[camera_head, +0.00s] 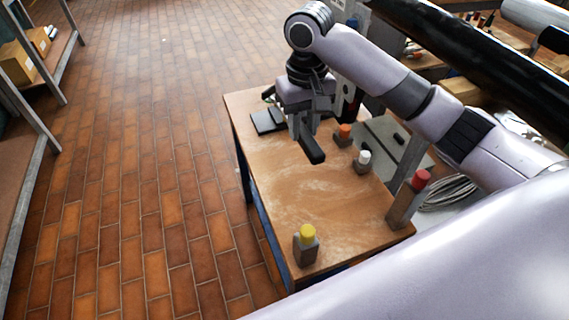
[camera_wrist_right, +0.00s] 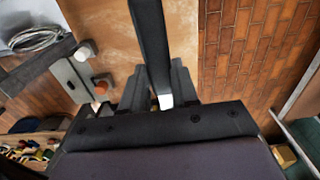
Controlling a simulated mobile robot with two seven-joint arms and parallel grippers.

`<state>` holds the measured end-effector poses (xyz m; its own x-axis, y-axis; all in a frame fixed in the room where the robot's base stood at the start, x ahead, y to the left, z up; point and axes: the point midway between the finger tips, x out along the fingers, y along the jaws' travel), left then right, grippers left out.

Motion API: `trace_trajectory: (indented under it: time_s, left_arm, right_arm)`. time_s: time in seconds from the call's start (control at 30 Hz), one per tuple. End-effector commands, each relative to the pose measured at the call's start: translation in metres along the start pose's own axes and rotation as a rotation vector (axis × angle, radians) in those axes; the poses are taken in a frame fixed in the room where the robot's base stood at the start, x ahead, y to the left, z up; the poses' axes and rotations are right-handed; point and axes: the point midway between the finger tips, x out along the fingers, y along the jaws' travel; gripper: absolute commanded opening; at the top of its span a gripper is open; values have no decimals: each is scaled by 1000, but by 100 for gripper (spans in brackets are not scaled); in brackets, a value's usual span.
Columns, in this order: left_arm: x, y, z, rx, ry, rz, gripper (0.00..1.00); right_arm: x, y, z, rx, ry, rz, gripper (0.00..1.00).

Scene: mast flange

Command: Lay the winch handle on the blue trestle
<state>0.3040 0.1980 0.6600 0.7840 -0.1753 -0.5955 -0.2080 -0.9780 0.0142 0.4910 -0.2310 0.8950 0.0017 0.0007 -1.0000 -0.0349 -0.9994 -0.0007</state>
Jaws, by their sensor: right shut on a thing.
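My right gripper (camera_head: 307,137) is shut on a dark bar, which I take to be the winch handle (camera_head: 313,152). In the right wrist view the handle (camera_wrist_right: 150,45) is a long black bar with a pale end, between the two fingers (camera_wrist_right: 160,90). The gripper holds it over the wooden top of a table with blue legs, which I take to be the blue trestle (camera_head: 290,195). I cannot tell whether the handle touches the top. My left gripper is not in view.
A yellow-capped block (camera_head: 306,246) stands at the near corner, a red-capped one (camera_head: 408,200) at the right. White-capped (camera_head: 363,161) and orange-capped (camera_head: 344,135) ones stand along the back right. A dark flat piece (camera_head: 266,122) lies at the far left. The top's middle is clear.

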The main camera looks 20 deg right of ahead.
Motion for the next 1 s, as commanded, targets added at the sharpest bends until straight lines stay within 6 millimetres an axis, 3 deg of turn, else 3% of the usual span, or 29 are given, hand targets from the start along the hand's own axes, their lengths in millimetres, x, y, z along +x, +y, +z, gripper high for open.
trace_trajectory:
  time_s: [0.5, 1.0]
  left_arm:
    - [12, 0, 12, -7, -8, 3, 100]
    - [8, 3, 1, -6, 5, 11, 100]
  right_arm:
    - [129, 1, 1, 1, -4, 2, 0]
    - [185, 0, 1, 2, -3, 2, 0]
